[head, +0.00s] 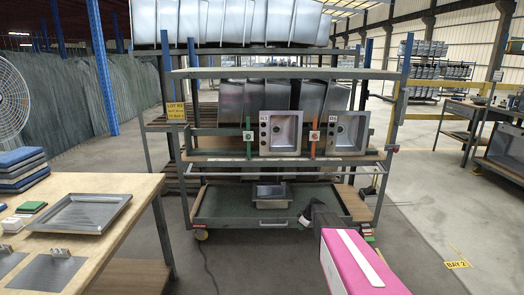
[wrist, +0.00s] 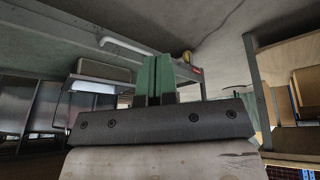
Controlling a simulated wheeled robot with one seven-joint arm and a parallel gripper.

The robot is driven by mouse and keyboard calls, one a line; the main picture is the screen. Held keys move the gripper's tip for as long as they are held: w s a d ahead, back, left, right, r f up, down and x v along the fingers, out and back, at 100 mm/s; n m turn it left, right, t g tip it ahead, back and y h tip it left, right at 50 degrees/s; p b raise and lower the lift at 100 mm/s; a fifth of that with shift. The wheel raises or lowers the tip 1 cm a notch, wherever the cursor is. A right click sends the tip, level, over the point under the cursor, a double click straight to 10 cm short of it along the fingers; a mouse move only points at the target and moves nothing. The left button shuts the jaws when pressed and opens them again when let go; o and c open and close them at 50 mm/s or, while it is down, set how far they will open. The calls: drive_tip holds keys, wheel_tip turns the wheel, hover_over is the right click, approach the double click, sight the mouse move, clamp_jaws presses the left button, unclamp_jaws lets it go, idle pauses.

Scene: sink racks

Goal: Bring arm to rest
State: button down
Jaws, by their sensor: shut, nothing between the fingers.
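My gripper (wrist: 158,78) shows in the wrist view with its two green fingers pressed together and nothing between them. In the head view my pink arm reaches in from the lower right, and the dark gripper end (head: 322,216) is in front of the lower shelf of the rack cart (head: 270,224). It looks apart from the cart, but the exact gap cannot be told. A small steel sink (head: 271,202) sits on that lower shelf, left of my gripper. Two sinks, the left one (head: 281,132) and the right one (head: 348,132), stand upright on the middle shelf.
A wooden workbench (head: 140,186) with a steel tray (head: 80,212) stands at the left, with blue stacked pads (head: 22,168) on it. A fan (head: 10,100) is behind it. Another bench (head: 490,111) is at the right. The floor (head: 430,215) between is open.

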drive_tip(key=s+a+r+m+g+h, duration=0.1)
drive_tip(key=s+r+m, duration=0.2)
drive_tip(key=s, duration=0.8)
drive_tip(key=s+a+r+m+g+h, duration=0.1)
drive_tip(key=s+r+m, duration=0.3)
drive_tip(key=s, duration=0.7)
drive_tip(key=s+a+r+m+g+h, duration=0.1)
drive_tip(key=s+r+m, duration=0.2)
drive_tip(key=s+r, duration=0.3)
drive_tip(key=s, duration=0.5)
drive_tip(key=shift+a+r+m+h, duration=0.2)
drive_tip(key=shift+a+m+h, duration=0.1)
drive_tip(key=shift+m, duration=0.1)
drive_tip(key=shift+w, duration=0.1)
